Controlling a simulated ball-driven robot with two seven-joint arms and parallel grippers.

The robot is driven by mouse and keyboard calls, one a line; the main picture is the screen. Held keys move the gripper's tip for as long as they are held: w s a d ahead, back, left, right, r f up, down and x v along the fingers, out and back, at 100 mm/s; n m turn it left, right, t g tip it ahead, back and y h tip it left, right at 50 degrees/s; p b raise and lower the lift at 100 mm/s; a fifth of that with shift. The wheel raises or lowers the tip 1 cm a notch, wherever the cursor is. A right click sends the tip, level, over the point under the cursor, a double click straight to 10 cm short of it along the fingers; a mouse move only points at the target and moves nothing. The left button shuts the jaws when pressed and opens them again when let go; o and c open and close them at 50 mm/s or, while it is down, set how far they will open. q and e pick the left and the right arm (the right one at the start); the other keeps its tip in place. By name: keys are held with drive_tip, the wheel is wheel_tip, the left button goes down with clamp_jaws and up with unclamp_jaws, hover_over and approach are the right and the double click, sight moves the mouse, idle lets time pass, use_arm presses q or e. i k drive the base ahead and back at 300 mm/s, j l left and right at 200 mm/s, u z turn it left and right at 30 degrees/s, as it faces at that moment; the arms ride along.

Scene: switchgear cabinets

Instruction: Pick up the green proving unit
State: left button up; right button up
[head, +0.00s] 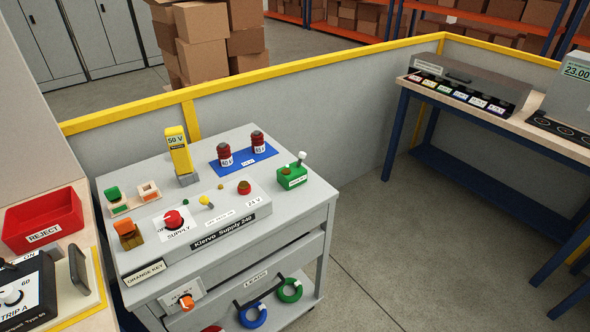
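The green proving unit (292,176) is a small green box with a white label on its front and a grey, white-topped post at its upper right. It sits at the right side of the grey cart's top (262,181), near the right edge. Nothing touches or holds it. Neither of my grippers shows in the head view.
Left of it are a control panel (190,238) with a red knob, a yellow 50 V tester (178,148) and two dark red cylinders (258,143) on a blue mat. A red reject bin (42,219) stands far left. A yellow-topped barrier (330,95) runs behind. The floor right of the cart is clear.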

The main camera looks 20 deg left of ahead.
sight(290, 176)
drive_tip(key=i+l+u, duration=0.1)
drive_tip(key=u, duration=0.3)
drive_tip(key=i+l+u, duration=0.15)
drive_tip(key=u, duration=0.3)
drive_tip(key=i+l+u, duration=0.1)
drive_tip(key=u, duration=0.3)
drive_tip(key=l, duration=0.1)
